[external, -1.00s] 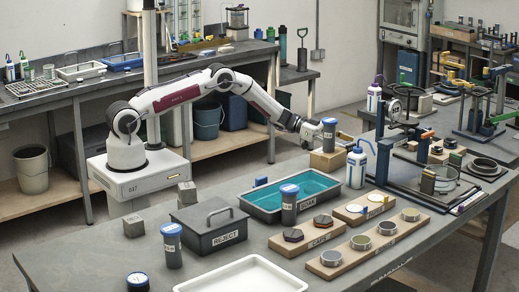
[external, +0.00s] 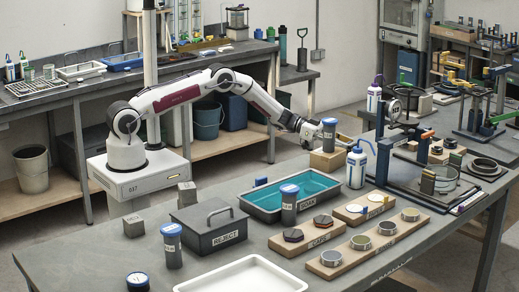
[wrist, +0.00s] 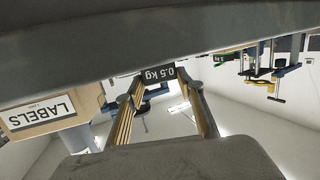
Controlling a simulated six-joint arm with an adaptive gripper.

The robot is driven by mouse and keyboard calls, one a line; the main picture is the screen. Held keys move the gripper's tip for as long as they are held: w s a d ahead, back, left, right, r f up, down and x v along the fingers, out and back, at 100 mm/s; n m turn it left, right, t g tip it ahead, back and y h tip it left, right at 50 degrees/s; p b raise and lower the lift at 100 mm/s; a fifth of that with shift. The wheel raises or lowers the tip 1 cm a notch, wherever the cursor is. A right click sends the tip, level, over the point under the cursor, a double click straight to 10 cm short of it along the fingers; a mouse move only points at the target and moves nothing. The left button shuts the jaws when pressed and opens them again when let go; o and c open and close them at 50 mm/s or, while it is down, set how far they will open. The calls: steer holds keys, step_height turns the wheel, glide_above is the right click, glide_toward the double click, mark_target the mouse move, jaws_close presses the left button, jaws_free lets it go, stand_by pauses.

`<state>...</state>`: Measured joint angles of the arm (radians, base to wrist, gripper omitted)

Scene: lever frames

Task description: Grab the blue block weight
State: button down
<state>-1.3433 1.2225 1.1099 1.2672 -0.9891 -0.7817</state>
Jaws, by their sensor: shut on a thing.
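A small block weight with a dark face marked "0.5 kg" (wrist: 158,75) sits between my fingertips in the wrist view. Only its marked face shows clearly, and I cannot make out blue on it. My gripper (wrist: 163,82) is shut on this block, with one finger on each side. In the external view my gripper (external: 343,139) is at the far side of the front bench, behind a grey canister with a blue lid (external: 329,134) and near a white wash bottle (external: 357,168). The block is too small to make out there.
The canister stands on a tan box (external: 327,160); a box marked "LABELS" (wrist: 42,113) shows in the wrist view. A teal-filled tray (external: 262,212), a grey reject box (external: 208,233) and wooden racks (external: 345,262) stand nearer. Clamp stands (external: 400,130) crowd the right.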

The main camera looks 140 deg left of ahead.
steer(key=shift+r, duration=0.25)
step_height(320, 180, up, 10)
steer(key=shift+f, duration=0.15)
stand_by(0.6)
